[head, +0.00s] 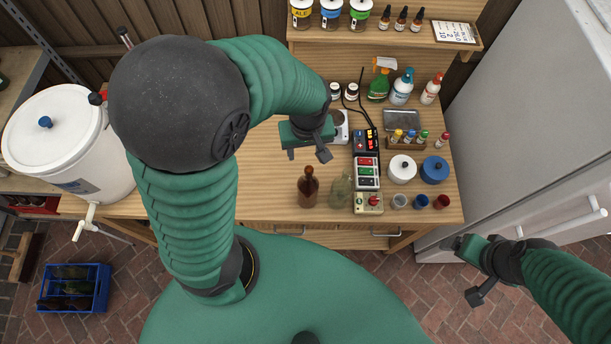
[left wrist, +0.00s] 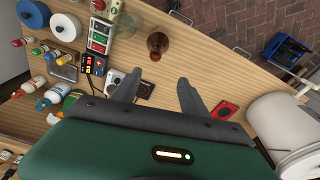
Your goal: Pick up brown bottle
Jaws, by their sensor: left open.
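The brown bottle (head: 308,188) stands upright on the wooden bench (head: 262,200), near its front edge. It also shows in the left wrist view (left wrist: 157,45), beyond the fingertips. My left gripper (head: 307,154) is above the bench, behind the bottle in the head view and apart from it. Its two fingers show spread and empty in the left wrist view (left wrist: 158,88). A clear greenish bottle (head: 341,190) stands just right of the brown one. My right gripper (head: 468,270) hangs at the lower right, over the floor, far from the bottle; its fingers look apart with nothing between them.
A control box with switches (head: 367,172) stands right of the bottles. A white bucket with a tap (head: 75,140) is at the left.

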